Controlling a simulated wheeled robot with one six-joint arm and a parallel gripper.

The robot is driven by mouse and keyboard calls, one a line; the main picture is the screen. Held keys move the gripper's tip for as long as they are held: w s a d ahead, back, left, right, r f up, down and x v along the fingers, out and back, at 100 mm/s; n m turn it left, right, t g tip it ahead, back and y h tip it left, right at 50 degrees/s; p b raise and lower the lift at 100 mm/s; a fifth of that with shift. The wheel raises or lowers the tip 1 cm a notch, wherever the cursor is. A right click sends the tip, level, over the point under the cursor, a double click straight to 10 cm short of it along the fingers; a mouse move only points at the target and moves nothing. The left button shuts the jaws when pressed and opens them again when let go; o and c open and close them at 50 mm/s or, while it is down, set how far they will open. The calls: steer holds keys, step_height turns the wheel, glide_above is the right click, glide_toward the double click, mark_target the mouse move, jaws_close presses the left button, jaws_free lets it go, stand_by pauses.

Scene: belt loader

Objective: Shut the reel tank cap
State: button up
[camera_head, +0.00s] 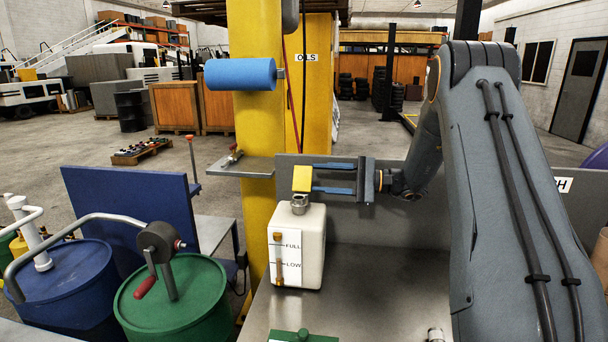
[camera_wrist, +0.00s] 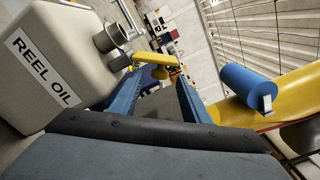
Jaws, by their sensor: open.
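The reel tank (camera_head: 312,244) is a cream box with FULL and LOW marks, standing on the grey metal bench. The wrist view shows its REEL OIL label (camera_wrist: 42,72). A metal filler neck (camera_head: 299,204) rises from its top and also shows in the wrist view (camera_wrist: 111,37). The yellow cap (camera_head: 302,178) stands tilted up at the neck, open; in the wrist view it (camera_wrist: 156,61) lies just beyond the fingertips. My gripper (camera_head: 316,177) is open and level, its two blue fingers pointing left at the cap. I cannot tell whether they touch it.
A yellow post (camera_head: 259,130) with a blue roller (camera_head: 240,74) and a small ledge (camera_head: 238,168) stands behind left of the tank. A grey panel (camera_head: 390,225) backs the bench. Green (camera_head: 185,315) and blue drums stand at left. Bench space right of the tank is clear.

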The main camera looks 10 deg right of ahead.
mark_target(304, 177)
steer(key=shift+p+x, duration=0.8)
steer(key=shift+x, duration=1.95)
steer(key=c, duration=1)
steer(key=shift+c, duration=0.2)
